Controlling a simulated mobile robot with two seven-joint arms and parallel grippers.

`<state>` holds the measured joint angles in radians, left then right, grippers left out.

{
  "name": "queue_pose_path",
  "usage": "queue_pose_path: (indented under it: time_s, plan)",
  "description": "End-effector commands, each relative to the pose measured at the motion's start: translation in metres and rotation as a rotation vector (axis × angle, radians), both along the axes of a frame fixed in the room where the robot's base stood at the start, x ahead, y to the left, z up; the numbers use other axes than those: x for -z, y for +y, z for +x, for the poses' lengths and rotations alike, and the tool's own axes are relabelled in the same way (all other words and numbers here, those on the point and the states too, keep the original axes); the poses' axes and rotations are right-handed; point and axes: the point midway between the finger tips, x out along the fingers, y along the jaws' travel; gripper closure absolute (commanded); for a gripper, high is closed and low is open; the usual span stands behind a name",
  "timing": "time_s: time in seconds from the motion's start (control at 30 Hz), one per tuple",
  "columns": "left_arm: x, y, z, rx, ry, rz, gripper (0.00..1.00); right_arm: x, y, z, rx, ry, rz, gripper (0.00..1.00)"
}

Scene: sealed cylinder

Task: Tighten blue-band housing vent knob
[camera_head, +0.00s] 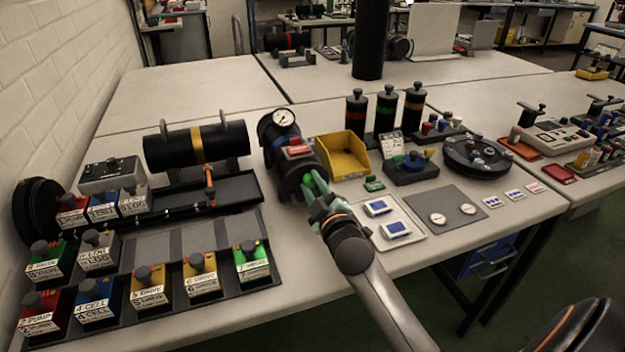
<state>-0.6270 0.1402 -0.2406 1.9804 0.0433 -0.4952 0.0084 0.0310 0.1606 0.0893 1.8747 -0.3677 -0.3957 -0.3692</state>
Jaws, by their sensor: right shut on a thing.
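A dark cylindrical housing (290,171) with a round white gauge (284,117) lies near the middle of the table. A red block sits on its top; I cannot clearly make out a blue band. My right gripper (315,187) reaches in from the lower right to the housing's near end. It is shut on a bright green knob (308,181) there, mostly hidden by the fingers. I cannot tell how far the knob is turned. My left gripper is not in view.
A yellow bin (343,154) stands just right of the housing. A yellow-banded black cylinder (196,147) lies left, above a black tray. Labelled coloured blocks fill the left front. A white tray with blue-faced parts (407,237) lies close to my right arm. Three banded canisters (385,112) stand behind.

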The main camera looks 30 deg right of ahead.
Motion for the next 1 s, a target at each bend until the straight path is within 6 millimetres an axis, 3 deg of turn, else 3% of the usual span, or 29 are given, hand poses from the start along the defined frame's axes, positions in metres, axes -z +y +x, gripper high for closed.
queue_pose_path:
  time_s: [0.5,1.0]
  plan:
    - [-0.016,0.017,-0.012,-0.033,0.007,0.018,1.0,-0.001,0.0,0.0,0.001,-0.103,0.433,1.0]
    - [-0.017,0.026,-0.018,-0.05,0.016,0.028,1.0,0.0,0.0,0.0,0.001,-0.144,0.6,1.0]
